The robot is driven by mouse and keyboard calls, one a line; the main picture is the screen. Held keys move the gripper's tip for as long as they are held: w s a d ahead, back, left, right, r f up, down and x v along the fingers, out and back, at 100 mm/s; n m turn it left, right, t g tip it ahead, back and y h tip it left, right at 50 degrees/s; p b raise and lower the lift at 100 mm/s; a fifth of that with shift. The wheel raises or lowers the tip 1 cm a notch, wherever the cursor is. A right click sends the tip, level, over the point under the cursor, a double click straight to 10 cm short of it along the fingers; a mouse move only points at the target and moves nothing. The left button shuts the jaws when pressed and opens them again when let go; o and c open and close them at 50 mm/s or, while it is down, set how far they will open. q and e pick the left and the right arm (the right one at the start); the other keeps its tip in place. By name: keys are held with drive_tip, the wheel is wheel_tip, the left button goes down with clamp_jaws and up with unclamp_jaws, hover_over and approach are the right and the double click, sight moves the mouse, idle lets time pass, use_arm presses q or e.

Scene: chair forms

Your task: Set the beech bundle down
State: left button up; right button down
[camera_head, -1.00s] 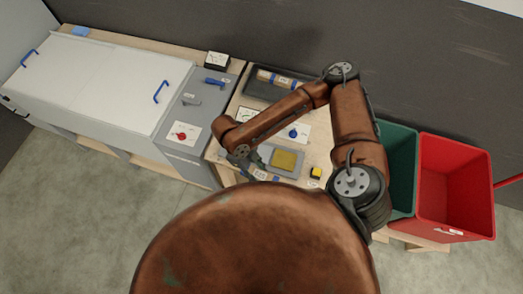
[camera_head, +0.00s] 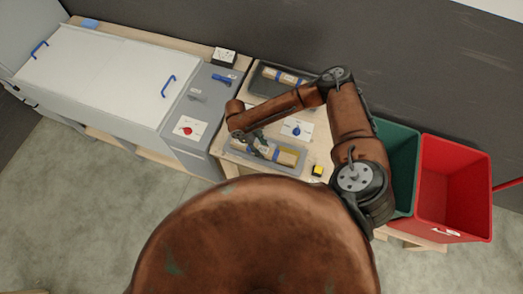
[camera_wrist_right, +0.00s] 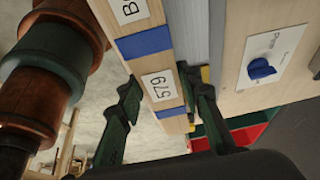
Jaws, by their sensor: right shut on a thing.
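My right gripper (camera_head: 262,146) is shut on a pale wooden bundle with blue bands, the beech bundle (camera_head: 284,157). The bundle lies lengthwise over the grey tray (camera_head: 301,159) at the front of the bench; I cannot tell whether it touches the tray. Part of another label, with a B, shows further up. My left gripper is not in view.
A dark tray (camera_head: 258,80) at the back holds another banded bundle (camera_head: 284,76). A panel with a blue knob (camera_head: 296,129) and a yellow-topped button box (camera_head: 318,170) are close by. Green (camera_head: 398,150) and red (camera_head: 455,180) bins stand at the right, a white-lidded cabinet (camera_head: 95,75) at the left.

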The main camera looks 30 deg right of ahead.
sight(261, 151)
drive_tip(key=shift+w+d+f, duration=0.1)
drive_tip(key=shift+w+f, duration=0.1)
drive_tip(key=shift+f, duration=1.6)
drive_tip(key=c, duration=1.4)
unclamp_jaws()
drive_tip(key=shift+r, duration=0.15)
drive_tip(key=b+v, duration=0.1)
drive_tip(key=v, duration=1)
drive_tip(key=shift+w+r+b, duration=0.1)
drive_tip(key=shift+r+b, duration=0.25)
